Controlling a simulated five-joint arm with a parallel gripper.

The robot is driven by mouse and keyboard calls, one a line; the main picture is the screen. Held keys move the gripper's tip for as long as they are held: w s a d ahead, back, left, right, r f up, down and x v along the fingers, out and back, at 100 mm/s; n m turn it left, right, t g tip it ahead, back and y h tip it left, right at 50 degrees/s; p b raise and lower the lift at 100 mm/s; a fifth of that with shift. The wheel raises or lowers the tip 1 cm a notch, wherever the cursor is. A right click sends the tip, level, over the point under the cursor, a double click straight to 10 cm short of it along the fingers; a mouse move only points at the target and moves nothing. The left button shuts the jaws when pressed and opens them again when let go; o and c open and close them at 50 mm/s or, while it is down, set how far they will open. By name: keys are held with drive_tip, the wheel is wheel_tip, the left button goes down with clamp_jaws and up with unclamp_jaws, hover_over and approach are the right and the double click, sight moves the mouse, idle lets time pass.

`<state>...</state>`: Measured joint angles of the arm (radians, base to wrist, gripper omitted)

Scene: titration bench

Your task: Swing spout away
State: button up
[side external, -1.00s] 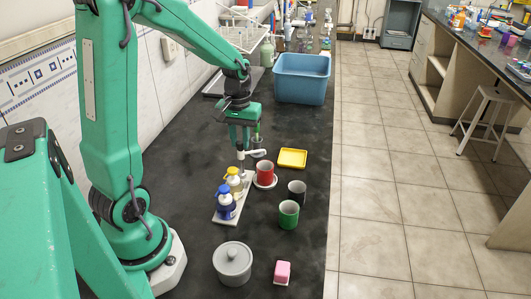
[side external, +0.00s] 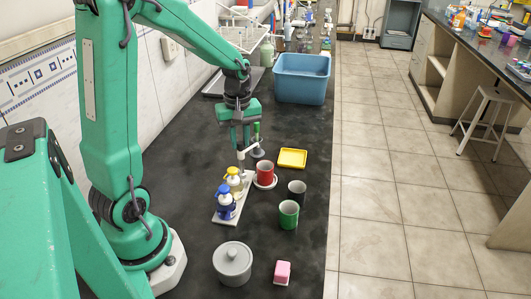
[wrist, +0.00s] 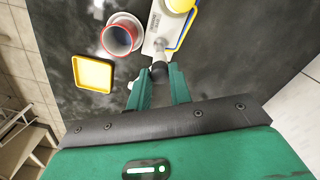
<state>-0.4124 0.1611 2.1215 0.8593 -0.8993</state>
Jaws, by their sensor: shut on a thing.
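The white spout (side external: 249,152) stands at the far end of a pale base plate (side external: 226,219), slanting up and back to the right. My gripper (side external: 242,147) is shut on it from above. In the wrist view my gripper's fingers (wrist: 158,88) close around a dark round end (wrist: 158,70), and the plate (wrist: 154,38) lies beyond. A red cup (side external: 265,172) stands on a white saucer (side external: 273,183) just right of the spout. The spout's outlet is not over the cup in the side view. The fingers partly hide the spout.
A yellow-topped bottle (side external: 233,181) and a blue bottle (side external: 225,207) stand on the plate. Yellow tray (side external: 292,158), black cup (side external: 297,192), green cup (side external: 288,214) stand to the right. A blue bin (side external: 302,79) is behind.

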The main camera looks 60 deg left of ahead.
drive_tip(key=shift+o, duration=1.1)
drive_tip(key=shift+c, duration=1.1)
drive_tip(key=shift+n, duration=3)
drive_tip(key=o, duration=1.3)
drive_tip(key=shift+o, duration=0.2)
drive_tip(key=shift+r, duration=0.15)
